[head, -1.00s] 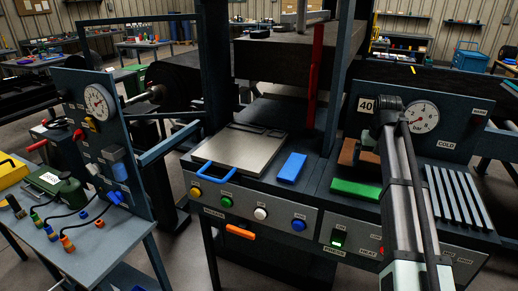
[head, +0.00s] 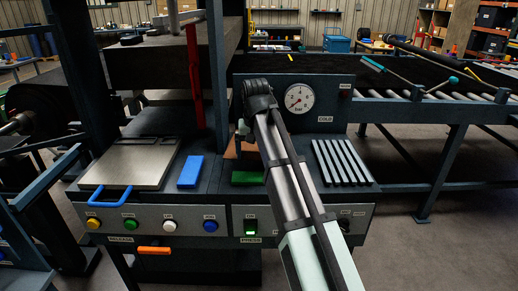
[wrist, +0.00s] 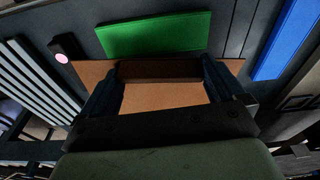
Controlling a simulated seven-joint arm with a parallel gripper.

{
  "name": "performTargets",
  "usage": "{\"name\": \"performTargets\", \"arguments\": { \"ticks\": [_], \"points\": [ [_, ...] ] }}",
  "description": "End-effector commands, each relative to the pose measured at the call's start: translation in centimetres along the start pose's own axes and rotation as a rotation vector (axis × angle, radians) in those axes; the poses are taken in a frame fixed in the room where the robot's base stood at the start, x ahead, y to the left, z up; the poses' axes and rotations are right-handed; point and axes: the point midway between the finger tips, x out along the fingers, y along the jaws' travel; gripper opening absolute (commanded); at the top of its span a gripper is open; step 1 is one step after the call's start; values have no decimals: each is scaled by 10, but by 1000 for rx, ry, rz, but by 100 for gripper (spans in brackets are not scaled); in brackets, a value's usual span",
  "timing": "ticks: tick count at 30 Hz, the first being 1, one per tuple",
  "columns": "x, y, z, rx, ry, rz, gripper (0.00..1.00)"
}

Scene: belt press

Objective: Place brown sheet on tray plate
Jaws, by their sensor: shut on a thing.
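The brown sheet (wrist: 165,95) is between the two dark fingers of my gripper (wrist: 160,72) in the wrist view, which are shut on it. In the head view a small part of the sheet (head: 230,151) shows behind the green block, by the gauge panel; my arm hides the rest and most of my gripper. The tray plate (head: 130,165) is a flat silver plate with a blue handle (head: 112,196), at the left on the press bench. My gripper and the sheet are to the right of it, apart from it.
A blue block (head: 190,171) lies between the tray plate and the green block (head: 248,178). A slatted grey rack (head: 342,162) is right of my arm. A red upright bar (head: 194,75) and press posts stand behind the tray plate. A gauge panel (head: 325,100) stands behind my gripper.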

Motion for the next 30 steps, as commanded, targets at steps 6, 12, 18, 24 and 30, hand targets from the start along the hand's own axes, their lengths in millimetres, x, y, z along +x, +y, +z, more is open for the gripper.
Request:
{"name": "performTargets", "arguments": {
  "ticks": [6, 12, 18, 24, 30],
  "points": [
    [-24, -50, 53, 75, 1, 11, 64],
    [-27, -104, 64, 89, -1, 13, 64],
    [-27, -175, 59, 30, 0, 4, 64],
    [-26, -254, 37, -123, 1, -19, 64],
    [-23, -328, 14, -303, 0, -47, 64]
  ]
}}
